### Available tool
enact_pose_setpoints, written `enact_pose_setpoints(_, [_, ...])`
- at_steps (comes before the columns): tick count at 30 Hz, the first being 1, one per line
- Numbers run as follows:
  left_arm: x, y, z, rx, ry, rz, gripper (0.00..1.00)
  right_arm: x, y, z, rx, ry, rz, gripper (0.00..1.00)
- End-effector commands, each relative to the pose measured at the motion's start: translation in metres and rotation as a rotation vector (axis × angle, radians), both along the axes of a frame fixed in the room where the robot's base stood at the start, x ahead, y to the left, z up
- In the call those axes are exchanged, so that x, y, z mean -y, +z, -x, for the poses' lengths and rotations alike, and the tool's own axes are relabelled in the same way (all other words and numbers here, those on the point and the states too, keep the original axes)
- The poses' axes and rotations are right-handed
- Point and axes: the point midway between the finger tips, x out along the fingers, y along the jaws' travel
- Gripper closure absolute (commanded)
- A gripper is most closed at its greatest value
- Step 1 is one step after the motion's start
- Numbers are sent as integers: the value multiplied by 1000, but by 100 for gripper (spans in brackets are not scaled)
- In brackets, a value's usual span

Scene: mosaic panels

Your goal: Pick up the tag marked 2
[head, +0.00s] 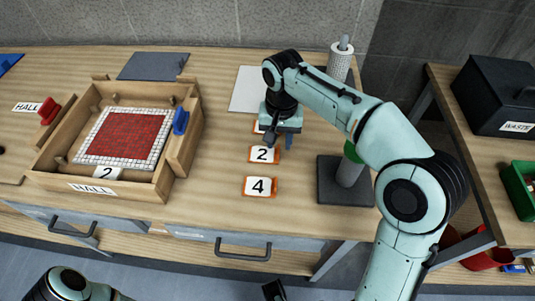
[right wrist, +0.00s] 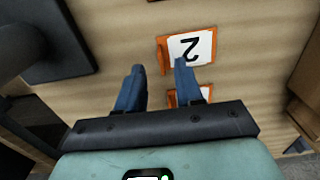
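The tag marked 2 (head: 263,155), a white plate with orange ends, lies flat on the wooden table. In the right wrist view the tag marked 2 (right wrist: 192,48) appears upside down, beyond the fingertips. My right gripper (head: 279,140) is over the table beside this tag. In the right wrist view my right gripper (right wrist: 159,68) is open with nothing between its blue fingers. One finger overlaps the tag's lower edge in that picture; I cannot tell whether they touch.
A tag marked 4 (head: 261,187) lies nearer the front edge. Another tag (head: 258,127) behind is partly hidden by my gripper. A wooden tray (head: 60,181) holds a red-and-white mosaic panel and a 2 label. A post on a dark base (head: 345,192) stands right of the tags.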

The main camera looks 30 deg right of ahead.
Motion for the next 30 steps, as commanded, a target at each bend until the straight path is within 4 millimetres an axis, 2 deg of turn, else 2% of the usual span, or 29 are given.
enact_pose_setpoints(3, [0, -5, -1, 5, 1, -1, 57, 0, -22, 0, -6, -1, 1, 64])
enact_pose_setpoints(7, [0, -8, -2, 10, 2, -1, 57, 0, -38, 0, -4, -1, 1, 64])
enact_pose_setpoints(16, [0, -8, -3, 13, 2, -2, 57, 0, -44, -1, -1, -1, 0, 64])
enact_pose_setpoints(17, [0, -8, -3, 13, 2, -2, 57, 0, -44, -1, -1, -1, 0, 67])
enact_pose_setpoints(18, [0, -8, -3, 13, 2, -2, 57, 0, -44, -1, -1, -1, 0, 80])
enact_pose_setpoints(20, [0, -8, -3, 13, 2, -2, 57, 0, -44, -1, -1, -1, 0, 100])
enact_pose_setpoints(30, [0, -8, -3, 13, 3, -2, 57, 0, -43, -1, -1, 0, 0, 100])
